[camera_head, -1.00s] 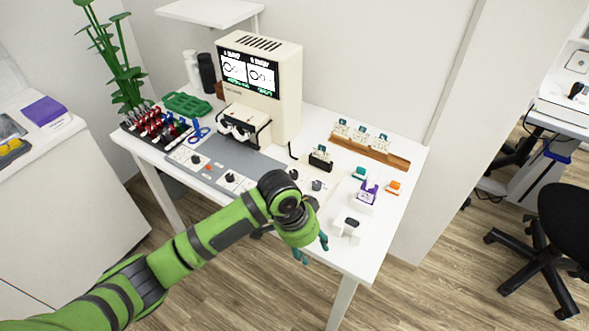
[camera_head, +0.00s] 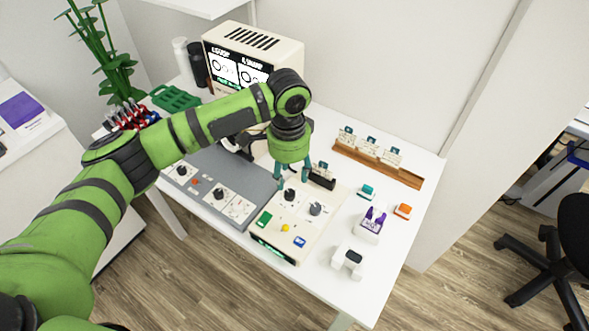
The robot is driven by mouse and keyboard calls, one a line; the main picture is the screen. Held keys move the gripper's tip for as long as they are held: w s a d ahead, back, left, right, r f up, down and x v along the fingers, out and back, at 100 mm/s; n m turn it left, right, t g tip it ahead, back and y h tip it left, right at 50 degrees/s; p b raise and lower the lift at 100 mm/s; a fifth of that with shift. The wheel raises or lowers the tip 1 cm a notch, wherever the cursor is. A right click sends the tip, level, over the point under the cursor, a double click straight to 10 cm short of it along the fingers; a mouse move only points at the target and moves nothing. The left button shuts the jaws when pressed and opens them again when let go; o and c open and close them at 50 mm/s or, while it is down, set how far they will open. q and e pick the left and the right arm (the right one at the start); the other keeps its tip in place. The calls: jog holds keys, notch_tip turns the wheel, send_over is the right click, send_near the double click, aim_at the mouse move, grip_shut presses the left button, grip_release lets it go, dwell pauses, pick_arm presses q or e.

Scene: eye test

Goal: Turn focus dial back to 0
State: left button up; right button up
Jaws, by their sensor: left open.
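My left gripper (camera_head: 292,181) is open, with its two teal fingers pointing down over the back part of a white control box. A black dial (camera_head: 290,195) on this box sits just below and between the fingertips. I cannot tell whether they touch it. A grey dial (camera_head: 316,209) sits to its right on the same box. The grey panel to the left carries two more black dials, one nearer the middle (camera_head: 219,193) and one farther left (camera_head: 182,170). The labels are too small to read, so I cannot tell which is the focus dial. My right gripper is not in view.
The eye-test machine (camera_head: 252,45) with a lit screen stands behind my arm, partly hidden. A wooden rack (camera_head: 408,178) with cards is at the back right. A purple-topped holder (camera_head: 369,226) and a white-and-black item (camera_head: 347,258) stand right of the control box.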

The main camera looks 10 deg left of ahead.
aim_at(289, 193)
pick_arm(q)
jog(key=shift+w+f, duration=0.15)
jog(key=shift+w, duration=0.1)
jog(key=shift+s+f, duration=0.1)
jog(key=shift+f, duration=0.2)
jog(key=f, duration=0.1)
jog(key=s+f+p, duration=0.1)
jog(key=f, duration=0.1)
jog(key=shift+f, duration=0.2)
jog(key=shift+w+f, duration=0.15)
jog(key=shift+f, duration=1)
grip_shut()
jog(key=shift+p, duration=0.3)
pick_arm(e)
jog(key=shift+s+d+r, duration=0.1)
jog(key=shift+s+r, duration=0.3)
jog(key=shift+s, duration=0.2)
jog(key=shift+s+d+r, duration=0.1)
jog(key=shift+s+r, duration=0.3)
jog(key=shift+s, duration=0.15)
